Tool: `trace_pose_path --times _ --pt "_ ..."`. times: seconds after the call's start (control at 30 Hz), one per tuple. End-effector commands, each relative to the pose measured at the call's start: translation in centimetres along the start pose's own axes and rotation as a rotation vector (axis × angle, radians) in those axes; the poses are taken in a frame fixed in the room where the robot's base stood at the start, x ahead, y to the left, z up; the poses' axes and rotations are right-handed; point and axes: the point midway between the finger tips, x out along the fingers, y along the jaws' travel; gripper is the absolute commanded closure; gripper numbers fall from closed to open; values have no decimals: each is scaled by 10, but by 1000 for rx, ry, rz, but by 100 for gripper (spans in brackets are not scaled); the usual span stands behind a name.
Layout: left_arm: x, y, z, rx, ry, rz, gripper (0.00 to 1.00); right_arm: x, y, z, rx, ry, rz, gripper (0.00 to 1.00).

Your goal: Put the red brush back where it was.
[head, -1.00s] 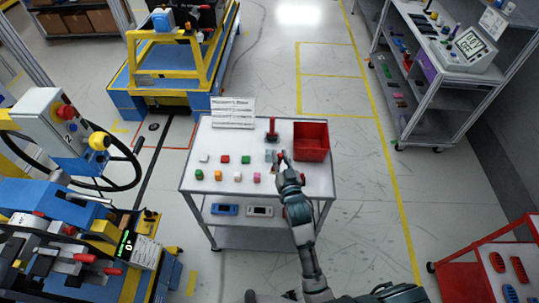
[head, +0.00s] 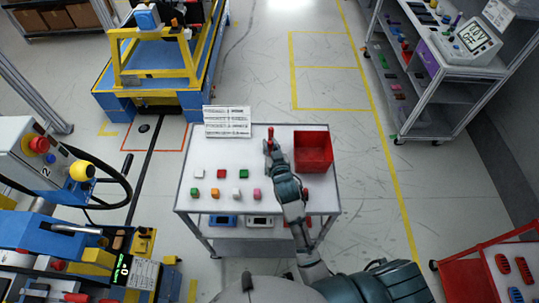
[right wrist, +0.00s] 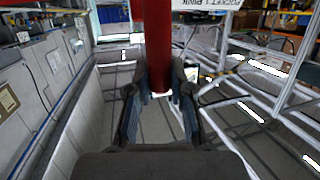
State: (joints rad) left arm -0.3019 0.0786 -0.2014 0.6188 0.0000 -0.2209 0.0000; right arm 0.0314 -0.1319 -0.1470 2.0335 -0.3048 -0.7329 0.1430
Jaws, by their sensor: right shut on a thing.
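The cart's white table top (head: 208,160) is in the middle of the head view. My right gripper (head: 269,147) is over its back part, left of the red bin. It is shut on the red brush (head: 270,133), whose red top sticks up beyond the fingers. In the right wrist view the red brush (right wrist: 158,45) stands upright between the fingers of my right gripper (right wrist: 160,95). The brush's lower end is mostly hidden in the head view, so I cannot tell whether it touches the table. My left gripper is not in view.
A red bin (head: 313,152) stands at the table's back right. A sign with printed lines (head: 227,121) stands at the back left. Several small coloured blocks lie in two rows, including a red one (head: 221,174) and a pink one (head: 258,194). A shelf rack (head: 415,75) stands at the right.

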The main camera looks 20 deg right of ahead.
Motion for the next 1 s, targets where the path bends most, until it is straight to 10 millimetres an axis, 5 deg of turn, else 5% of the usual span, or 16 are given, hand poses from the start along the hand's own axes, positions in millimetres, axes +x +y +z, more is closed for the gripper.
trace_pose_path --times 0.17,0.37,0.53,0.77,0.8,0.87,1.0 --pt "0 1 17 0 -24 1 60 7 1 21 0 -4 1 100" --pt "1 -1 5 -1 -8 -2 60 13 0 46 1 -3 1 100" --pt "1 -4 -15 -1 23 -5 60 13 0 48 1 0 1 100" --pt "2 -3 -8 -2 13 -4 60 14 0 51 1 -2 1 100" --pt "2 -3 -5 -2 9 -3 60 14 0 51 1 -1 1 69" --pt "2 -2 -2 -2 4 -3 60 14 0 50 1 -1 1 54" --pt "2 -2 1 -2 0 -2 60 14 0 50 1 -1 1 54"
